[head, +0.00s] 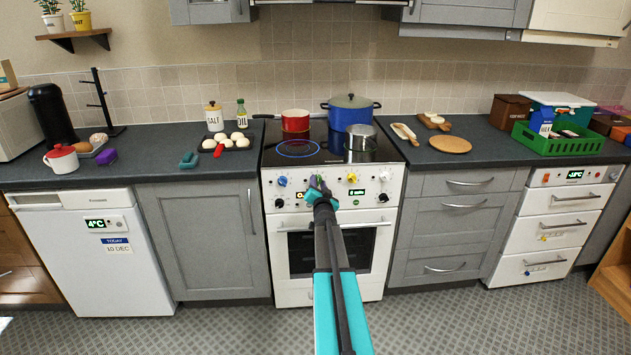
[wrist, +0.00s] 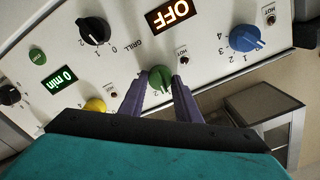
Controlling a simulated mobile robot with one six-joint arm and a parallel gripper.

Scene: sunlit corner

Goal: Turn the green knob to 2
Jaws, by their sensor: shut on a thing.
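The green knob (wrist: 160,78) is on the white cooker panel (wrist: 205,50), between the two purple fingers of my gripper (wrist: 161,84) in the wrist view. My gripper is shut on the knob, one finger at each side. In the head view my gripper (head: 318,184) reaches the middle of the cooker's control panel (head: 270,185) and mostly hides the knob. A small 2 shows beside the knob in the wrist view, but the fingers cover part of its scale. I cannot tell which mark the knob points to.
A blue knob (wrist: 246,38), a black grill knob (wrist: 93,31) and a yellow knob (wrist: 96,104) are on the same panel near my gripper. A display (wrist: 170,13) reads OFF. A red pot (head: 295,121), a blue pot (head: 350,115) and a steel pot (head: 361,136) stand on the hob.

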